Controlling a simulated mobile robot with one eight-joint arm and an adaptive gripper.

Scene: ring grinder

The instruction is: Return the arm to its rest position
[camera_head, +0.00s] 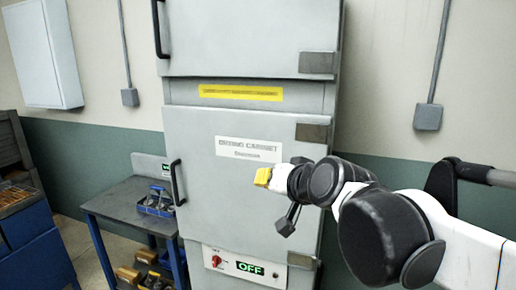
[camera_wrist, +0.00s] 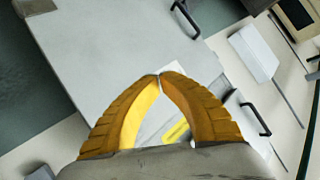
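My arm reaches in from the right in the head view, in front of the grey drying cabinet (camera_head: 235,185). My gripper (camera_head: 263,177) points left, with its yellow fingers in front of the cabinet's lower door. In the wrist view, the two ribbed yellow fingers of my gripper (camera_wrist: 160,77) meet at their tips. I see nothing held between them; the pale cabinet surface shows through the gap. The cabinet doors look closed. The black handle of the lower door (camera_head: 177,182) is to the left of my gripper. The cabinet's display reads OFF (camera_head: 250,268).
A small table (camera_head: 115,205) with a blue bin (camera_head: 158,202) stands left of the cabinet. A blue workbench (camera_head: 38,255) is at the far left. A white wall box (camera_head: 45,55) hangs above. The wall right of the cabinet carries a grey box (camera_head: 428,117).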

